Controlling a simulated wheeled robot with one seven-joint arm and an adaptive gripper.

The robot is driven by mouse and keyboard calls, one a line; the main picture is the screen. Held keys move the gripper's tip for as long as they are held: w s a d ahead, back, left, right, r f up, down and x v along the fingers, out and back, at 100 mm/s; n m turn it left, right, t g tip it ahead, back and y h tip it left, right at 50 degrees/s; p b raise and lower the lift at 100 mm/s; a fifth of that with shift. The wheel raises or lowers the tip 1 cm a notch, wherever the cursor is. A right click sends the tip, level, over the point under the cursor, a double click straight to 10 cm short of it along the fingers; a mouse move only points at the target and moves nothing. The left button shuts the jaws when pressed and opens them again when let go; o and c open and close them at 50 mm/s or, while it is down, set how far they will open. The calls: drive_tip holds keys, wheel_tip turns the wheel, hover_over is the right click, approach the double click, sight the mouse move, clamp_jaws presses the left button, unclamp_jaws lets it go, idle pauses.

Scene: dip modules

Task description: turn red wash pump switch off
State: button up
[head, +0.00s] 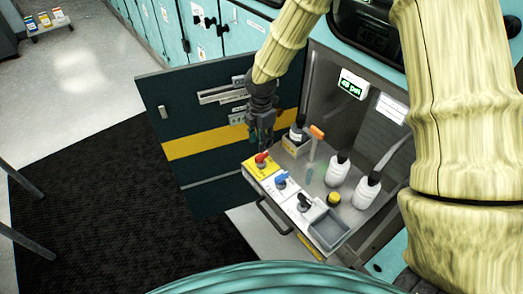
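The red switch (262,158) has a red handle and sits on a yellow module (256,171) at the far left corner of a pulled-out drawer. My gripper (262,140) hangs just above and behind the red switch, pointing down. Its dark fingers are too small to tell whether they are open or shut, or whether they touch the handle. A blue switch (281,181) and a black switch (304,203) sit on white modules in the same row, nearer to me.
An empty grey tray (331,229) ends the row. Behind it stand white bottles (338,172), a yellow-topped jar (333,199), an orange-topped tool (317,132) and a boxed dark bottle (297,130). An open dark door (180,125) stands left. A display (352,84) hangs inside the cabinet.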

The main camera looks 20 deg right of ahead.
sight(262, 154)
drive_tip(key=shift+d+f+p, duration=0.1)
drive_tip(key=shift+f+p, duration=0.25)
drive_tip(key=shift+f, duration=3.1)
clamp_jaws()
